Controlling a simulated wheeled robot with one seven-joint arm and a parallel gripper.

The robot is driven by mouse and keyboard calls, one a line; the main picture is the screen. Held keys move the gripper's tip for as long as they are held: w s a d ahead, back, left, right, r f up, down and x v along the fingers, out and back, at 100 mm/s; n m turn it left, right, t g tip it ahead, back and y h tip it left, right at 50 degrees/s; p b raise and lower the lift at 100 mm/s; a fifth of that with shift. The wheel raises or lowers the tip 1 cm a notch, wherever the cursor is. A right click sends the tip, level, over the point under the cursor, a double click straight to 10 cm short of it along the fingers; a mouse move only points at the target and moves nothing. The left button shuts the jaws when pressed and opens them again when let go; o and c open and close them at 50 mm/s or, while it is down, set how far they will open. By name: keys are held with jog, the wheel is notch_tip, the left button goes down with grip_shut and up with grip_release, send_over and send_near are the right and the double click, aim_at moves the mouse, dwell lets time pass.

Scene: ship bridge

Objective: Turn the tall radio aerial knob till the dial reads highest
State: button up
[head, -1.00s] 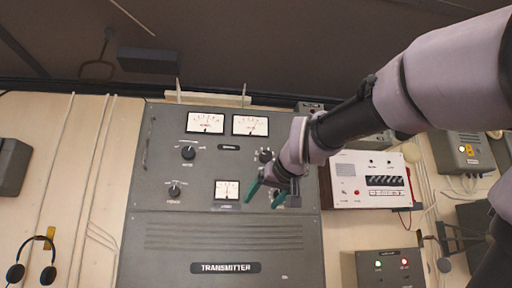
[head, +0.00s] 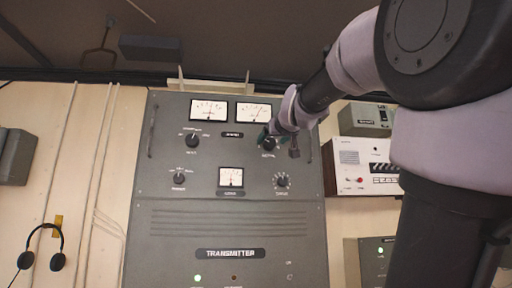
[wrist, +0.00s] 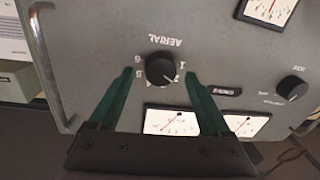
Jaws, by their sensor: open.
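The tall grey radio cabinet, marked TRANSMITTER (head: 229,254), fills the middle of the head view. Its round black AERIAL knob (wrist: 161,69) shows upside down in the wrist view, with numbers around it and a pale pointer mark toward the lower right. In the head view the knob (head: 269,145) is partly covered by my gripper (head: 265,137). My gripper's green fingers (wrist: 160,88) are open, one on each side of the knob with gaps. Two dials sit above it in the head view, left (head: 208,110) and right (head: 254,112); the right needle leans right.
Other knobs sit at upper left (head: 192,141), lower left (head: 179,178) and lower right (head: 282,181), with a small meter (head: 231,177) between the lower two. A white box (head: 362,167) stands right of the cabinet. Headphones (head: 42,246) hang at left.

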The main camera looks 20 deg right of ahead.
jog(key=shift+w, duration=0.3)
grip_shut()
jog(key=shift+m, duration=0.3)
jog(key=m, duration=0.3)
jog(key=shift+d+f, duration=0.1)
jog(key=shift+m+t, duration=0.3)
jog(key=shift+m, duration=1.9)
jog(key=shift+f, duration=0.1)
